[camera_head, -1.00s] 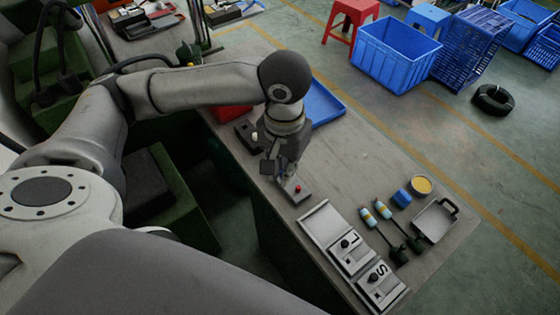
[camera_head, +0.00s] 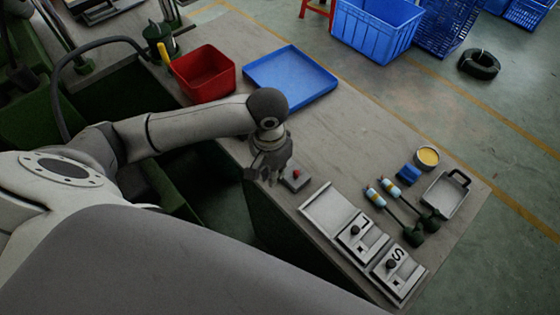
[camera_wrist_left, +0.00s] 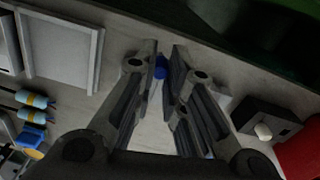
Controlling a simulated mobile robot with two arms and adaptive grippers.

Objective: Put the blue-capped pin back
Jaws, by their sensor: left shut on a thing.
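The cap shows between the fingertips; the rest of the pin is hidden. In the head view I cannot make out the pin. My right gripper is not in view.
A pale plate (camera_head: 328,207) and two plates marked L (camera_head: 351,246) and S (camera_head: 386,283) lie to the right. Two blue-and-yellow tools, a blue block (camera_head: 408,174), a yellow-filled tin (camera_head: 427,157) and a metal tray (camera_head: 437,202) lie beyond. A red bin (camera_head: 203,82) and blue tray (camera_head: 290,88) stand farther back.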

